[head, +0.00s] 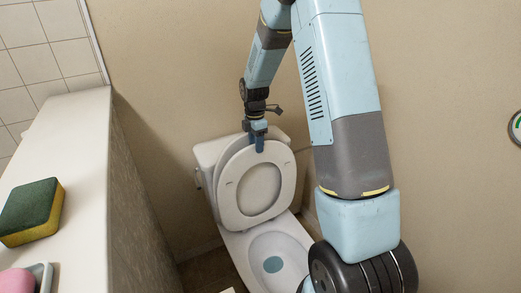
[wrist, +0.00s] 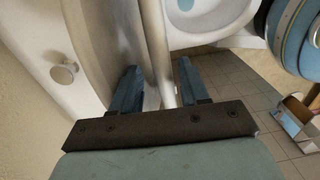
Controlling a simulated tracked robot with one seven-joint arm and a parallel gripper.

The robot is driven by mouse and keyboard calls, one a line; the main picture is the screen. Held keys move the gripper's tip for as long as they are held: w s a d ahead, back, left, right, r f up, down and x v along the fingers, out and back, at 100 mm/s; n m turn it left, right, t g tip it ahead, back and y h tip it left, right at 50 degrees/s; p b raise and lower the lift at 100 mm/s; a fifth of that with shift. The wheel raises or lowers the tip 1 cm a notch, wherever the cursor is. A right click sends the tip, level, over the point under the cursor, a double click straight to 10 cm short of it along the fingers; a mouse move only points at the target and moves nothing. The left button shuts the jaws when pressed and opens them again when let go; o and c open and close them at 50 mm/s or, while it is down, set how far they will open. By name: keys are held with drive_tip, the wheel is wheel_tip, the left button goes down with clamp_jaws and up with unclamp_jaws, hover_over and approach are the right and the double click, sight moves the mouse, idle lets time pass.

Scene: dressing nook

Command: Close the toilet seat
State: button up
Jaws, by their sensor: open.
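The toilet seat (head: 229,203) is a white ring standing upright, leaning back against the raised lid (head: 232,149) and the tank. The bowl (head: 289,246) below is uncovered, with bluish water in it. My gripper (head: 259,141) is at the top edge of the seat, pointing down, with one blue finger in front of the ring. In the wrist view my gripper (wrist: 158,88) is open, and the seat's pale edge (wrist: 156,45) runs between the two fingers. The left finger is by the lid side. Whether either finger touches the seat cannot be told.
A white ledge (head: 72,130) on the left carries a green and yellow sponge (head: 32,212) and a pink item (head: 17,281). The tank's round knob (wrist: 64,73) shows in the wrist view. Tiled floor (wrist: 232,85) lies beside the bowl. A boxy metal item (wrist: 297,122) stands at right.

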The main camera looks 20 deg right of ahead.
drive_tip(key=shift+f, duration=1.55)
drive_tip(key=shift+c, duration=0.3)
drive_tip(key=shift+r, duration=0.1)
drive_tip(key=c, duration=0.8)
clamp_jaws()
